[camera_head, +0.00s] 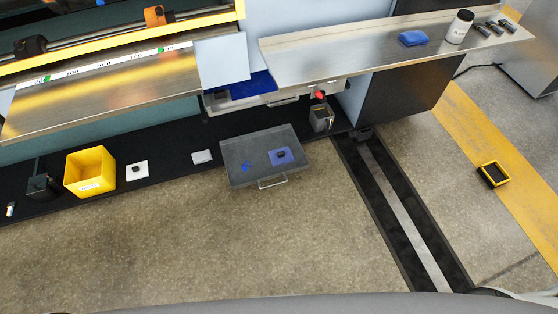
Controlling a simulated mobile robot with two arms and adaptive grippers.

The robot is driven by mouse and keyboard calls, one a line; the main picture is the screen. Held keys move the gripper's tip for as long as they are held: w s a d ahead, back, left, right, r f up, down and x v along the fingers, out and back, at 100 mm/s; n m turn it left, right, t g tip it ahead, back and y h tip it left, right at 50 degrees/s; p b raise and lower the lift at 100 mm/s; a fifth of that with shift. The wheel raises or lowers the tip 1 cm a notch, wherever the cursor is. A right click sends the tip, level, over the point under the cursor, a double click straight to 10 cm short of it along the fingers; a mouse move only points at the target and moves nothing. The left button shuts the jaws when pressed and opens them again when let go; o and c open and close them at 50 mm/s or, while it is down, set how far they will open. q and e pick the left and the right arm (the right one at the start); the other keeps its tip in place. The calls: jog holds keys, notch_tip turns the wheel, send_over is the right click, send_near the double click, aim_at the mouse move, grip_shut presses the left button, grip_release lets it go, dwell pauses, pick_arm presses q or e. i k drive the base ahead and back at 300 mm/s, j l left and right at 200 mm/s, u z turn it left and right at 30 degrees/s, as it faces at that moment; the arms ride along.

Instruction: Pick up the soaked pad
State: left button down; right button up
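A blue-violet square pad (287,161) lies flat on the right part of a grey tray (237,150), with a small dark object (280,154) on top of it. It is the one pad that looks soaked with blue. Small blue spots (247,167) mark the tray to its left. The tray has a handle (272,183) on its front edge. Neither of my grippers shows in the head view.
A white pad (137,171) bearing a dark object, a pale pad (202,157) and a yellow bin (91,171) stand left. A metal shelf (350,50) overhangs behind the tray, holding a blue block (413,39) and bottle (459,26). The floor in front is clear.

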aim_at(281, 156)
jog(key=i+j, duration=0.2)
jog(key=i, duration=0.25)
jog(key=i+j, duration=0.25)
jog(key=i, duration=0.15)
jog(key=l+z, duration=0.05)
